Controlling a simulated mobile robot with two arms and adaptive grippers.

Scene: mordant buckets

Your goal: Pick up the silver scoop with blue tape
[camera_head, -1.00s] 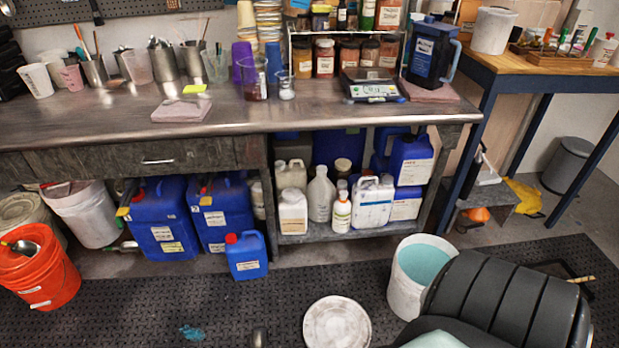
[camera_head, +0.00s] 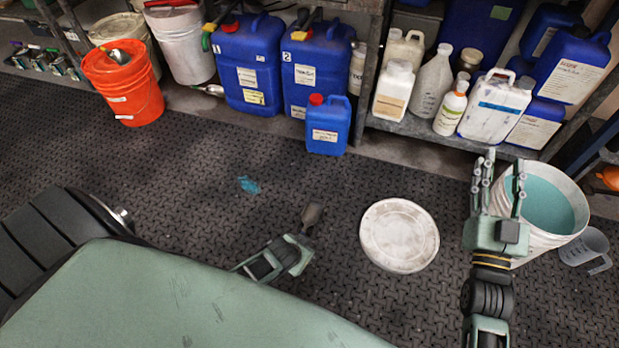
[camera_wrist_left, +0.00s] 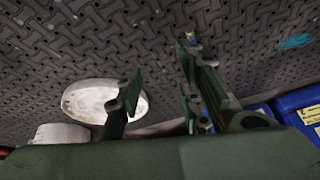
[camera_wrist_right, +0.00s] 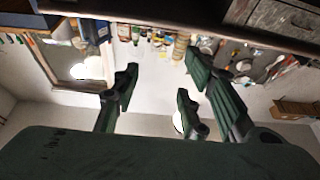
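A silver scoop (camera_head: 116,57) lies in the top of the orange bucket (camera_head: 122,92) at the upper left of the head view. Another silver scoop (camera_head: 211,90) rests on the floor beside the white bucket and a blue jug. I cannot make out blue tape on either. My right gripper (camera_head: 499,168) points upward in front of the teal-filled bucket, far from both scoops. In the right wrist view its fingers (camera_wrist_right: 155,88) are apart and empty. My left gripper (camera_head: 306,230) is low over the floor mat. In the left wrist view its fingers (camera_wrist_left: 158,78) are apart and empty.
A round white lid (camera_head: 398,236) lies on the mat. The left-middle mat (camera_head: 180,160) is clear.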

